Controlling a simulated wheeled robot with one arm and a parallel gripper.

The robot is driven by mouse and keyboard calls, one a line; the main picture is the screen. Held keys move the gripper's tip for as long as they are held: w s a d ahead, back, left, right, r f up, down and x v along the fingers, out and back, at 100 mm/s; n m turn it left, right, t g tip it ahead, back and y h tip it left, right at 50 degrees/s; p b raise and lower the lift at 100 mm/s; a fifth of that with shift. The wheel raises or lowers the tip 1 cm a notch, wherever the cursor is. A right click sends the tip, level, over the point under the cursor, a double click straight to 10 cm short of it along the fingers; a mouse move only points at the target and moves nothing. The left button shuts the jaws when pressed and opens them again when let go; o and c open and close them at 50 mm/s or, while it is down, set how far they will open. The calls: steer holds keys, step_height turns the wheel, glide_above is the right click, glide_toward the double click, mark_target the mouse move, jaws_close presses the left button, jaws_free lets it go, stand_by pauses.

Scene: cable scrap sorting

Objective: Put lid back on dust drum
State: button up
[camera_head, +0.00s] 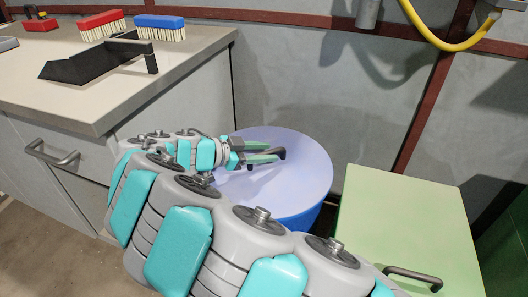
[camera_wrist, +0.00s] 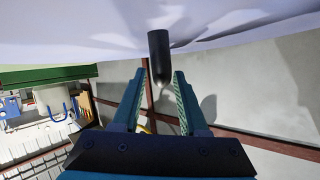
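A blue drum (camera_head: 304,217) stands beside the counter, with a pale lavender round lid (camera_head: 305,165) covering its top. The lid's surface also fills the top of the wrist view (camera_wrist: 80,40). A black bar-like handle (camera_wrist: 159,55) stands out from it there. My gripper (camera_head: 262,158) reaches over the lid from the left. In the wrist view my gripper (camera_wrist: 160,76) is open, its two green-padded fingers apart on either side of the handle's line, with gaps to both. I cannot tell how firmly the lid sits on the rim; my arm hides the drum's near left side.
The counter (camera_head: 190,65) at left holds a black dustpan (camera_head: 95,62), a red brush (camera_head: 100,22) and a blue brush (camera_head: 160,25). A pale green box (camera_head: 405,225) with a dark handle stands right of the drum. A grey wall is close behind.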

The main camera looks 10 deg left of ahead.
steer(key=shift+o, duration=0.6)
